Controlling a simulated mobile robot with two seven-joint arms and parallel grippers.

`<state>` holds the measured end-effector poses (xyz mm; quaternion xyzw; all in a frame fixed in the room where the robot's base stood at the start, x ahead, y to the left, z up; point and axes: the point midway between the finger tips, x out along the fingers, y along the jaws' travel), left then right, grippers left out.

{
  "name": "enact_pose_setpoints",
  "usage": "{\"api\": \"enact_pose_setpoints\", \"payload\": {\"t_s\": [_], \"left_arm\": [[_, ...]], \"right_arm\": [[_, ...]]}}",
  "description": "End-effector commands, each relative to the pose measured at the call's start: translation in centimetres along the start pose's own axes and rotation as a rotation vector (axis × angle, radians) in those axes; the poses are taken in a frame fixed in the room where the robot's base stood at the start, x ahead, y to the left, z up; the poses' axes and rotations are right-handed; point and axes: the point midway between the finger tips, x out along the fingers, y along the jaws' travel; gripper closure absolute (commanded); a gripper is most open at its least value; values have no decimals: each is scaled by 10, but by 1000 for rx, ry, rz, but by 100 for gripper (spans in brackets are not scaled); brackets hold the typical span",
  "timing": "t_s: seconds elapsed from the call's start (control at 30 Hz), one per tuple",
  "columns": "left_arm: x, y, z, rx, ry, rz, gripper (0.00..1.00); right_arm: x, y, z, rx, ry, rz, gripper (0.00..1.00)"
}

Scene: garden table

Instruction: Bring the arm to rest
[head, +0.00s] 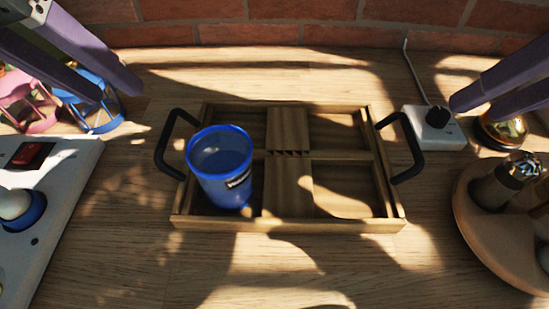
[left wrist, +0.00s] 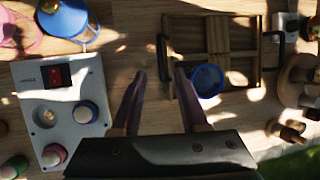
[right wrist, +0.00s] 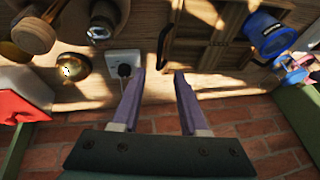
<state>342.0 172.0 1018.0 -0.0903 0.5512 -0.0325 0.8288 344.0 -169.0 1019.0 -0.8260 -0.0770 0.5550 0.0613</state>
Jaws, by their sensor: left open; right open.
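My left gripper (head: 115,92) is open and empty at the upper left of the head view. My right gripper (head: 473,106) is open and empty at the right of the head view. Its fingers also show apart in the right wrist view (right wrist: 159,73), with nothing between them. Both grippers appear above the table, apart from the wooden tray (head: 290,226). A blue cup (head: 225,180) stands in the tray's left part, away from both grippers.
The tray has black handles (head: 165,145). A white box with a black plug (head: 436,130) lies right of it, and a round wooden stand (head: 480,240) is at the lower right. A white panel (head: 60,185) and blue and pink lantern-like things (head: 100,112) are left. A brick wall (head: 270,33) bounds the back.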

Motion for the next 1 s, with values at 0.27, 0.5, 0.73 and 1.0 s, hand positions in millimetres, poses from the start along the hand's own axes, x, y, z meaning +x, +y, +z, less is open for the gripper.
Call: {"api": "enact_pose_setpoints", "payload": {"t_s": [0.27,0.5,0.73,1.0], "left_arm": [[0,0,0,0,0,0,56],[0,0,0,-2,0,-1,56],[-10,-39,-14,-290,14,-84,56],[-43,-78,-43,-1378,77,-182,56]], "right_arm": [[-1,0,0,0,-1,1,56],[-1,0,0,-1,-1,0,56],[-8,-21,14,-70,4,-39,56],[-34,-41,55,-160,29,-39,56]]}}
